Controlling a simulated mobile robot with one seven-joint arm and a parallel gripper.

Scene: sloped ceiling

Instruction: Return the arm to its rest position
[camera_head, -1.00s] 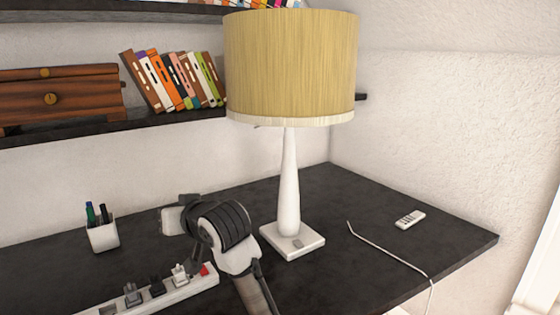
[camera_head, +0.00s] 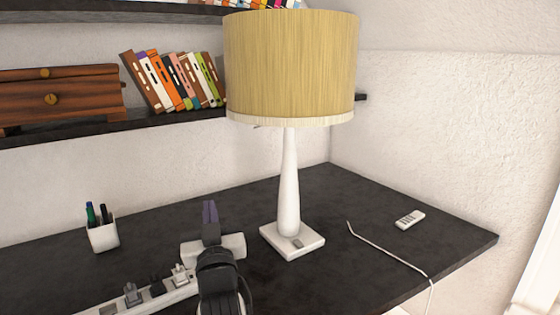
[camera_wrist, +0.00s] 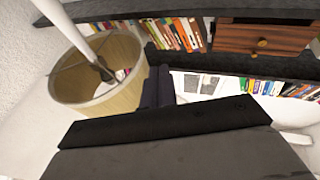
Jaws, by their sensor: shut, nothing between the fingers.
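My gripper (camera_head: 210,214) is over the dark desk (camera_head: 370,205) in the head view, left of the lamp's white base and behind the power strip. Its dark fingers are together, point up and away, and hold nothing. In the wrist view my gripper's fingers (camera_wrist: 157,88) show as a dark upright shape in the middle. My wrist and forearm hide part of the power strip in the head view.
A lamp (camera_head: 290,70) with a yellow shade stands close right of my gripper. A power strip (camera_head: 165,295) with plugs, a pen cup (camera_head: 103,235), a remote (camera_head: 410,219) and a white cable (camera_head: 390,250) are on the desk. A shelf (camera_head: 170,121) with books hangs behind.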

